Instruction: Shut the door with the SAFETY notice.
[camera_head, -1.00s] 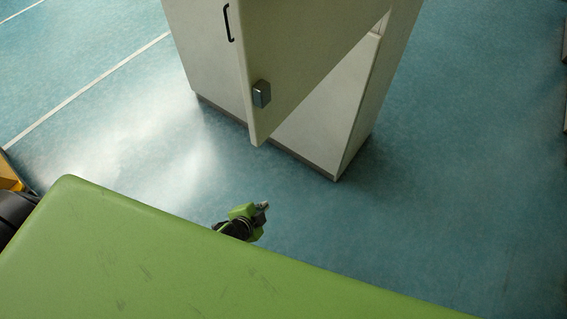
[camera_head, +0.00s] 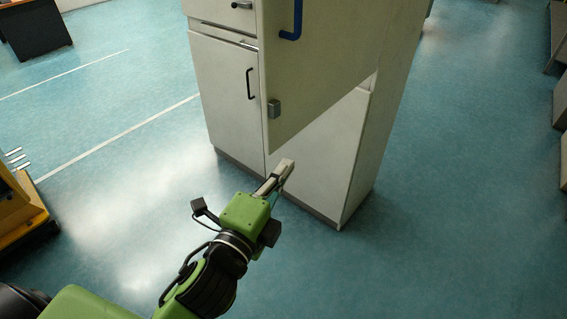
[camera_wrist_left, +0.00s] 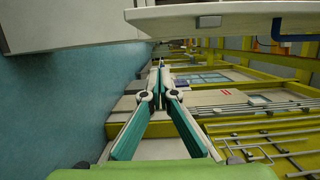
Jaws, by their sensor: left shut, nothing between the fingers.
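A white cabinet door (camera_head: 325,60) stands swung open at the upper middle of the head view, with a blue handle (camera_head: 292,22) and a small grey block (camera_head: 274,109) near its lower edge. No SAFETY notice is readable. In the left wrist view an open door panel (camera_wrist_left: 225,13) crosses the top, with a blue handle (camera_wrist_left: 290,34) below it. My left gripper (camera_head: 284,168) is shut and empty, just below the door's lower corner in the head view; contact is not visible. Its closed fingers (camera_wrist_left: 160,66) point away in the wrist view. My right gripper is not in view.
The cabinet's closed lower-left door (camera_head: 225,95) has a black handle. Its right side (camera_head: 385,125) is plain. Blue floor (camera_head: 460,220) lies clear to the right. A yellow structure (camera_head: 25,215) stands at the left edge, a dark-sided table (camera_head: 35,32) at the back left.

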